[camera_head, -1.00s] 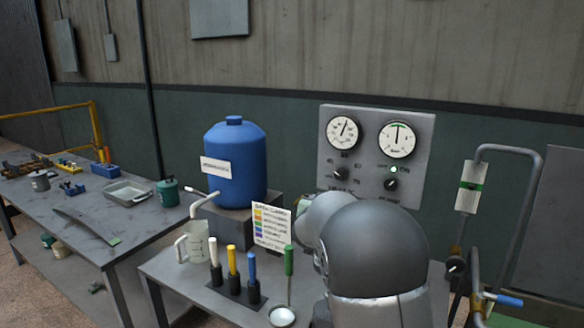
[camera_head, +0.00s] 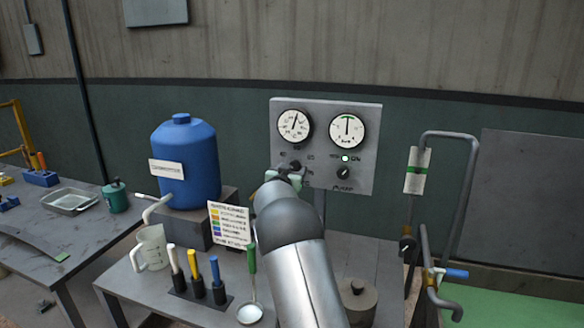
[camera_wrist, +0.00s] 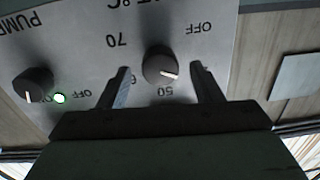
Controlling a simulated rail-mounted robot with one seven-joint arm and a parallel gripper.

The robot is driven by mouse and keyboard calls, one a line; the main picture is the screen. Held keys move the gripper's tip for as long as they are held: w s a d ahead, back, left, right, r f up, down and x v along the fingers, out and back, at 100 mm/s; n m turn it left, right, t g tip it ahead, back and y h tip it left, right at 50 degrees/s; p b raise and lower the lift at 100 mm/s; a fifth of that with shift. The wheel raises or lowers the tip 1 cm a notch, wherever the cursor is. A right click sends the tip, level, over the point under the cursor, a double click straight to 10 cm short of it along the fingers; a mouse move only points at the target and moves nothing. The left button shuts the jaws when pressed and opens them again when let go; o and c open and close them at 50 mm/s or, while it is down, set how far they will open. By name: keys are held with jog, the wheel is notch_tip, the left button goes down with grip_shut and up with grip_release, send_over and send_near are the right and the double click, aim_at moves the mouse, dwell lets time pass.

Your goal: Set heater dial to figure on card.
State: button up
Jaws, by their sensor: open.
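The heater dial (camera_wrist: 160,65) is a dark round knob on the grey panel (camera_head: 325,112). It shows upside down in the wrist view, its white pointer aimed at the side between 50 and OFF. The figures 50, 70 and OFF are readable; 60 is partly covered by a finger. My gripper (camera_wrist: 160,72) is open, one finger on each side of the knob, with visible gaps. In the head view my gripper (camera_head: 284,178) is at the panel's lower left, partly hiding the dial. The card (camera_head: 230,223) has coloured rows; its text is too small to read.
The pump dial (camera_head: 344,173) and its lit green lamp (camera_head: 345,158) are right of the heater dial. Two gauges (camera_head: 347,130) are above. A blue tank (camera_head: 186,160), a jug (camera_head: 152,247) and coloured-handled tools (camera_head: 197,275) stand left of my arm. Pipes (camera_head: 450,180) rise at right.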

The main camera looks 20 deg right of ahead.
jog(key=shift+w+d, duration=0.15)
jog(key=c, duration=1)
